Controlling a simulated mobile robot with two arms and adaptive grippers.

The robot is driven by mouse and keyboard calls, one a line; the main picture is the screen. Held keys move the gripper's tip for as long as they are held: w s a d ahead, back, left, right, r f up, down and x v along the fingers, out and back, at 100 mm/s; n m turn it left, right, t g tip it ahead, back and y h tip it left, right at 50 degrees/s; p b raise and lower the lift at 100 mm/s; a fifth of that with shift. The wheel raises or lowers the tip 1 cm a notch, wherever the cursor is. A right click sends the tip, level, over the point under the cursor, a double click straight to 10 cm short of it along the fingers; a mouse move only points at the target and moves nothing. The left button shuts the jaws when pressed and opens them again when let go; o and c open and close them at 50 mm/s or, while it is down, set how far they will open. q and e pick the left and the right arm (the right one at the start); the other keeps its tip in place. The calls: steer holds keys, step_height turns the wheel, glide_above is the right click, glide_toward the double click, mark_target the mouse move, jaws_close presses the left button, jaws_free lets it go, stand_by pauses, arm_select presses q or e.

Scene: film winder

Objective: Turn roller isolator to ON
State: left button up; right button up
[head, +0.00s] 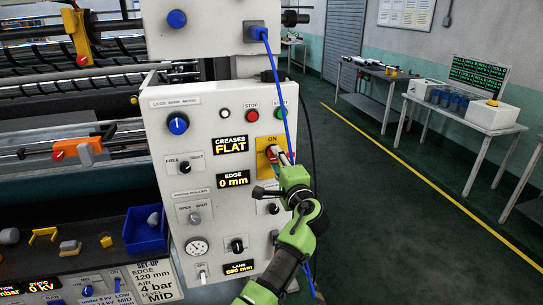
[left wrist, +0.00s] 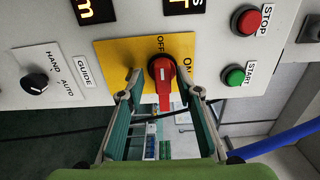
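The roller isolator is a red rotary handle (left wrist: 162,78) on a yellow plate (left wrist: 120,50); the plate also shows on the white control panel in the head view (head: 263,162). In the left wrist view, the handle's lever points down, away from the word OFF, with the word ON to its right. My left gripper (left wrist: 163,92) is at the handle, its fingers apart on either side of the lever with gaps visible. In the head view the left gripper (head: 284,160) partly hides the handle. My right gripper is not in view.
STOP (left wrist: 247,20) and START (left wrist: 235,75) buttons sit close by. The GUIDE selector (left wrist: 36,84) is on the other side. A blue cable (head: 279,82) hangs beside the plate. Tables (head: 487,113) stand farther right; the green floor between is clear.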

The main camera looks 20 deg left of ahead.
arm_select(q)
steer(key=shift+d+r, duration=0.1)
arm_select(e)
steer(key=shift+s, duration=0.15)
arm_select(q)
steer(key=shift+s+d+r, duration=0.15)
steer(key=shift+s, duration=0.05)
steer(key=shift+c, duration=0.4)
jaws_close()
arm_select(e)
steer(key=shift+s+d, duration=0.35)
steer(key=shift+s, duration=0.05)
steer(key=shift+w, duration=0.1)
